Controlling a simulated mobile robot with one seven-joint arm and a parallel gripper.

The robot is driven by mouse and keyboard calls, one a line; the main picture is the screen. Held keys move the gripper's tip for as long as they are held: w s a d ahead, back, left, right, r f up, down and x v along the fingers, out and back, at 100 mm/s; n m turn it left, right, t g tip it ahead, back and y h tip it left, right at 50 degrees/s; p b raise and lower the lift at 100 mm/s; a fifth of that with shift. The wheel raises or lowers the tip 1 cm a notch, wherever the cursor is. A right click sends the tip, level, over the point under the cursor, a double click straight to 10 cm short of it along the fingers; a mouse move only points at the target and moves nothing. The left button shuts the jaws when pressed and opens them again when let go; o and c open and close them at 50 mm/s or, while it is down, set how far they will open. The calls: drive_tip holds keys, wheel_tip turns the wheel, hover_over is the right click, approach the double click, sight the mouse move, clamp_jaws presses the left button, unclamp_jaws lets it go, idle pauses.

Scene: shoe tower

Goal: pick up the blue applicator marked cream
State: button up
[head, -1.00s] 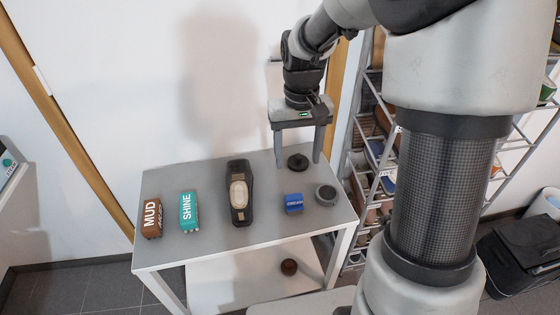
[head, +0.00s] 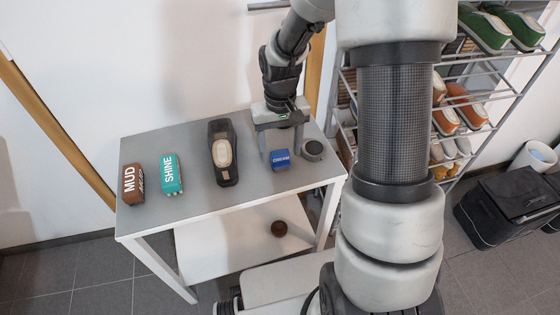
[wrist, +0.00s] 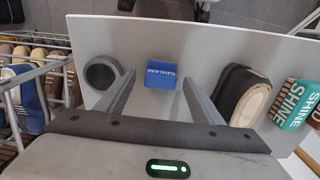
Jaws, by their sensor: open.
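The blue applicator marked CREAM (head: 280,159) sits on the grey tabletop (head: 195,200), toward its right end. It also shows in the wrist view (wrist: 161,76), label readable though upside down. My gripper (head: 280,153) is open and empty, pointing down close behind the applicator. In the wrist view its two fingers (wrist: 158,84) are spread, with the applicator between and slightly beyond their tips. A clear gap shows on each side, and I see no contact. How high the fingertips are above the tabletop is hard to tell.
A round grey tin (head: 313,150) stands close right of the applicator. A dark shoe (head: 222,155) with a pale pad lies to its left, then the teal SHINE block (head: 171,173) and brown MUD block (head: 131,184). A shoe rack (head: 465,110) stands at the right.

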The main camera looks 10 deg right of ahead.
sight(280, 152)
wheel_tip(280, 152, down, 3)
drive_tip(key=shift+f+b, duration=0.1)
drive_tip(key=shift+b, duration=0.2)
drive_tip(key=shift+c, duration=0.2)
drive_tip(key=c, duration=1.2)
drive_tip(key=shift+o, duration=0.2)
drive_tip(key=shift+r, duration=0.2)
wheel_tip(280, 152, up, 10)
drive_tip(key=p, duration=0.3)
